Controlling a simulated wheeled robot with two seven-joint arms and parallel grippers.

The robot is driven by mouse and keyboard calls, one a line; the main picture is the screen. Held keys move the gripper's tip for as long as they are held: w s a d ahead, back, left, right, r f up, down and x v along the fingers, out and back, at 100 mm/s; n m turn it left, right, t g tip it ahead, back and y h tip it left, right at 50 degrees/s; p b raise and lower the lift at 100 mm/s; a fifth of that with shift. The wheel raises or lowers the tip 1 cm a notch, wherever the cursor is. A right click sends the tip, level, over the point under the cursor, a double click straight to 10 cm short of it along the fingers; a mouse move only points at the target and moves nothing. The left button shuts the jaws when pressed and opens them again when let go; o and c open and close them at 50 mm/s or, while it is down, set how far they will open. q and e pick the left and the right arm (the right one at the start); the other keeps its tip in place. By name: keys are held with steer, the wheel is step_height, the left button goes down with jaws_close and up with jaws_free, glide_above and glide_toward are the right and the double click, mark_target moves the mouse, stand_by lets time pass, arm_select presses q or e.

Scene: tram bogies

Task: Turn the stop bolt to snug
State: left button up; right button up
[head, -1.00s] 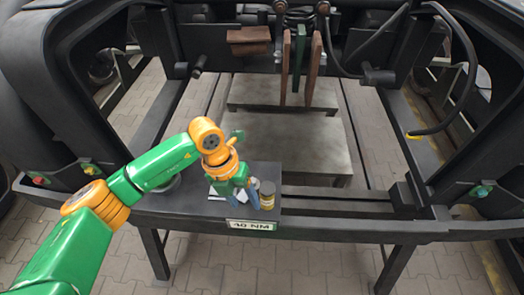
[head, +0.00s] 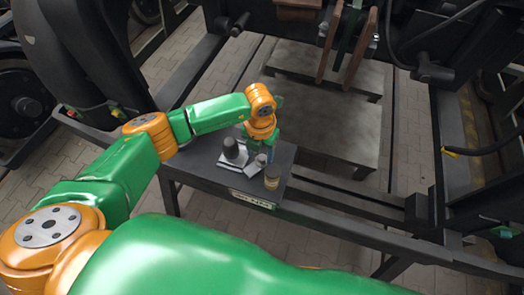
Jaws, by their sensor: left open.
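My left gripper (head: 265,148) points down over the back of a dark shelf (head: 202,174) on the frame's near beam. It is open; its fingers are mostly hidden behind its own wrist and the small parts. A dark knob-like piece (head: 233,150) stands on a pale plate (head: 226,161) left of the gripper. A small grey piece (head: 258,163) and a yellow-banded cylinder (head: 272,178) stand in front of the gripper. I cannot tell which part, if any, is the stop bolt. A label (head: 252,199), reading 40 NM earlier, is on the shelf's front edge. My right gripper is not in view.
Dark stubs stick out of the frame at the upper left (head: 238,24) and right (head: 432,72). Reddish and green upright plates (head: 345,42) stand at the back. A grey low platform (head: 320,115) lies behind the beam. A dark hose (head: 492,140) hangs at right.

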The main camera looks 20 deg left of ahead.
arm_select(q)
steer(key=shift+f, duration=0.45)
steer(key=shift+w+d+f, duration=0.2)
steer(key=shift+w+d, duration=0.05)
steer(key=shift+d, duration=0.1)
steer(key=shift+c, duration=0.2)
steer(key=shift+a, duration=0.15)
jaws_close()
steer(key=m+b, duration=0.3)
steer(key=shift+f, duration=0.2)
steer(key=m+b, duration=0.3)
steer(key=shift+r+m+b, duration=0.2)
steer(key=shift+m+b, duration=0.95)
steer(key=shift+m, duration=0.05)
